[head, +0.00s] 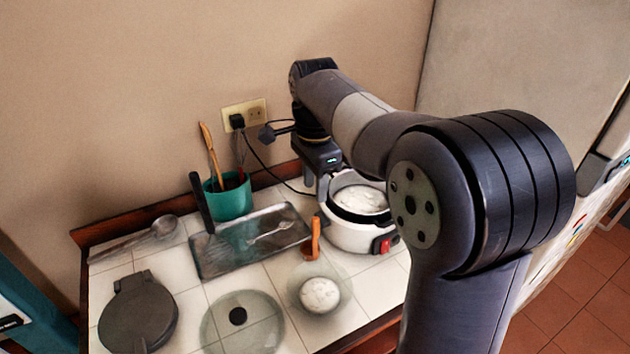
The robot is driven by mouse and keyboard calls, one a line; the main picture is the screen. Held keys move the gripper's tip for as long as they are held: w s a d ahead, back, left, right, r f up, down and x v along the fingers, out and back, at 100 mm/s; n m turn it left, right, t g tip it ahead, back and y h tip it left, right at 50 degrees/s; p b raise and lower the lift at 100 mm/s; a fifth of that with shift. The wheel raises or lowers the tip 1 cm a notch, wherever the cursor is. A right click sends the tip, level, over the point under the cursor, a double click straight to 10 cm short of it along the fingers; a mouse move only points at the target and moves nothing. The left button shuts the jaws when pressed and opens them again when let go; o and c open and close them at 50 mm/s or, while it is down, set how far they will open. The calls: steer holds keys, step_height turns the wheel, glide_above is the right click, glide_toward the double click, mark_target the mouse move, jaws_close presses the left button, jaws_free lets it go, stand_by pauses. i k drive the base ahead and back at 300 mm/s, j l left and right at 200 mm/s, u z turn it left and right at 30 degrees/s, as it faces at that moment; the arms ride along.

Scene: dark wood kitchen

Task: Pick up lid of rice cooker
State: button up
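The white rice cooker (347,237) stands on the tiled counter, uncovered, with white rice inside and a red switch on its front. A round clear glass lid (262,333) with a black knob lies flat on the counter at the front, left of the cooker. My gripper (317,190) points down at the back left rim of the cooker, away from the glass lid. Its fingers are small and partly merge with the cooker, so I cannot tell whether they are open or touching it. My arm hides part of the cooker's right side.
A glass dish with rice (320,295) and an orange-handled utensil (313,238) sit between lid and cooker. A metal tray (225,262), green utensil pot (232,203), dark round press (138,312) and ladle (163,227) are further left. A cord runs from the wall outlet (256,112).

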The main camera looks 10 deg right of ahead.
mark_target(247, 321)
steer(key=u, duration=1.35)
steer(key=z, duration=1.5)
steer(key=u, duration=1.45)
